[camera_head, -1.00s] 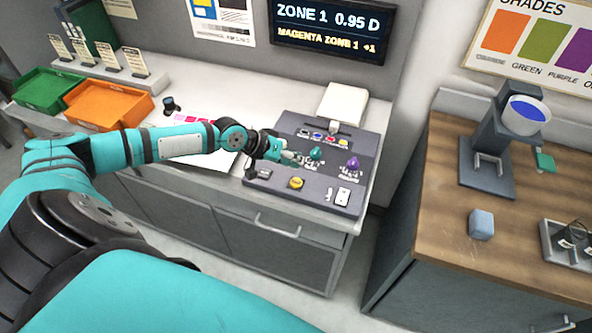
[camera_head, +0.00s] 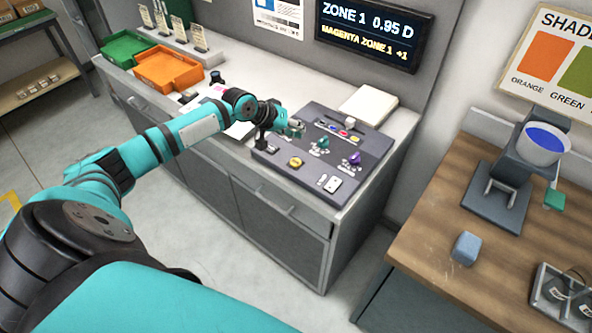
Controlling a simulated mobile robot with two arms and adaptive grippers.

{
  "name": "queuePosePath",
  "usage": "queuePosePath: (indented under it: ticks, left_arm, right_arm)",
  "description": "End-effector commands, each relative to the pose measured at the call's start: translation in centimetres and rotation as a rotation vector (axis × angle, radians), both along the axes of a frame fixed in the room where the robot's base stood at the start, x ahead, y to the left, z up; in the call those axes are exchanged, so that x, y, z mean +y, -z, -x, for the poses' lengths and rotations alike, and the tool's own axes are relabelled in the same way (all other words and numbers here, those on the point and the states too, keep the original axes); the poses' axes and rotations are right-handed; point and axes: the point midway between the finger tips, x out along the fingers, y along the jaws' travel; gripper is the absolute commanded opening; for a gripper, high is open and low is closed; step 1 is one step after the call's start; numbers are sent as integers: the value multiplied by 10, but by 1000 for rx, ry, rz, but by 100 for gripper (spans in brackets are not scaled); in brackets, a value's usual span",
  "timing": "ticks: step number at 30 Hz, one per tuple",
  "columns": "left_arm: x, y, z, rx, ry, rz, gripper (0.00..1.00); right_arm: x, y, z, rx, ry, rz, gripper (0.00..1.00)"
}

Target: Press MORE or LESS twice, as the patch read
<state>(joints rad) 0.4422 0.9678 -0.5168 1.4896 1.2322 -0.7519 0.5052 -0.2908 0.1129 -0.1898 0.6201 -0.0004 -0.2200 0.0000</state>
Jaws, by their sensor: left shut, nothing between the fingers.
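A grey console (camera_head: 373,176) stands on the bench. Small labels by the knobs are too small to read, so I cannot tell MORE from LESS. My left gripper (camera_head: 297,126) is shut and empty, above the console, up and left of the green knob and apart from it. The wall screen (camera_head: 372,32) reads "ZONE 1 0.95 D" and "MAGENTA ZONE 1 +1". A sheet with magenta patches (camera_head: 217,91) lies partly hidden behind my arm. My right gripper is out of view.
Green (camera_head: 128,47) and orange (camera_head: 168,70) trays sit at the bench's left. A white pad (camera_head: 368,105) lies behind the console. On the wooden counter (camera_head: 425,235) at right are a dark stand with a blue-filled cup (camera_head: 545,143) and a blue block (camera_head: 466,248).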

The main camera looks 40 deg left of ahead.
Motion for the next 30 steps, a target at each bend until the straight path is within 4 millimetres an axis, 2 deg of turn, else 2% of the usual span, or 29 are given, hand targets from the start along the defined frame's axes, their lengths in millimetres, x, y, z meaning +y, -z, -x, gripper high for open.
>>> queuePosePath:
  ticks: [6,11,14,20,24,30]
  left_arm:
    - [2,-1,-1,1,-7,1,0]
    - [1,-1,-1,1,-6,1,0]
    - [1,2,-1,1,-5,2,0]
    - [1,16,-1,2,-5,0,0]
    - [2,33,-1,1,-5,0,0]
    - [2,62,-1,0,-5,1,0]
  right_arm:
    - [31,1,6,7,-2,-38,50]
    - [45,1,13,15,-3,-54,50]
    - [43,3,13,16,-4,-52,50]
    - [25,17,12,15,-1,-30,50]
    - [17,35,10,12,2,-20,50]
    - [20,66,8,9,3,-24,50]
